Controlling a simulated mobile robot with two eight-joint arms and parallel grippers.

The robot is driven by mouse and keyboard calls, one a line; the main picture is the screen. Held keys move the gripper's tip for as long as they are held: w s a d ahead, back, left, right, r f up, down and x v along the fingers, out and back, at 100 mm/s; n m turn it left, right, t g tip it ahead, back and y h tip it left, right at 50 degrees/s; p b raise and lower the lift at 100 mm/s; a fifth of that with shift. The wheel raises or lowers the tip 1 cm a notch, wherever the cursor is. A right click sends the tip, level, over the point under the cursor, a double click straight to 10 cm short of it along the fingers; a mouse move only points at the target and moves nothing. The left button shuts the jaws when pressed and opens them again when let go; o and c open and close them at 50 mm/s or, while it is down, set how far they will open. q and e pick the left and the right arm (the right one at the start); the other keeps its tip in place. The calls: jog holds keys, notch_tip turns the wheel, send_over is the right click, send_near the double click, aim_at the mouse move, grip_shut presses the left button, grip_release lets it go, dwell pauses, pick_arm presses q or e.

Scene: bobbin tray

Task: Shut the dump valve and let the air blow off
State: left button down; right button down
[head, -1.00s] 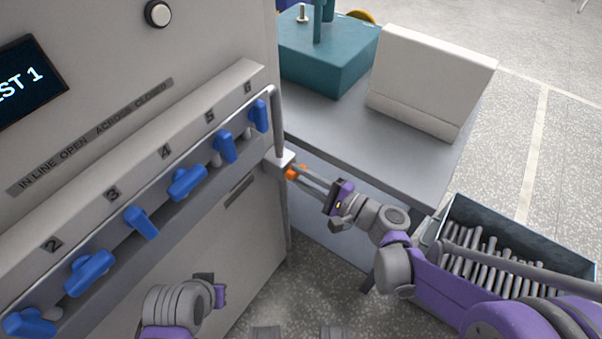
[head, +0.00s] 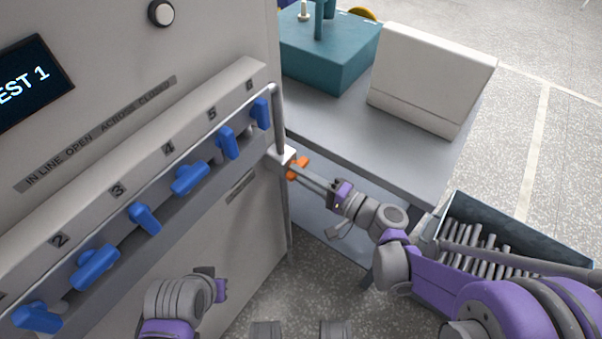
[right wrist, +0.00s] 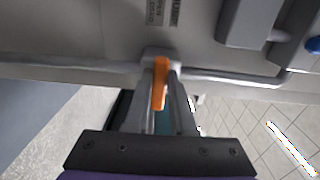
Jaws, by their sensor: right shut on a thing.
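The dump valve's orange handle (head: 299,166) sticks out from a small pale valve body (head: 283,156) at the right edge of the grey cabinet. My right gripper (head: 303,175) reaches it from the right and is shut on it. In the right wrist view the orange handle (right wrist: 160,84) lies between the two grey fingers (right wrist: 160,95).
Several blue valve handles (head: 190,178) line the cabinet front, under a display (head: 25,85). A grey bench (head: 370,140) carries a teal block (head: 330,55) and a white box (head: 432,80). A bin of rods (head: 520,205) stands at the lower right.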

dwell(0.3)
jog(key=c, duration=0.8)
grip_release()
jog(key=shift+o, duration=0.2)
jog(key=shift+d, duration=0.1)
jog(key=v, duration=1)
jog(key=shift+s+d+p, duration=0.25)
jog(key=shift+p, duration=0.1)
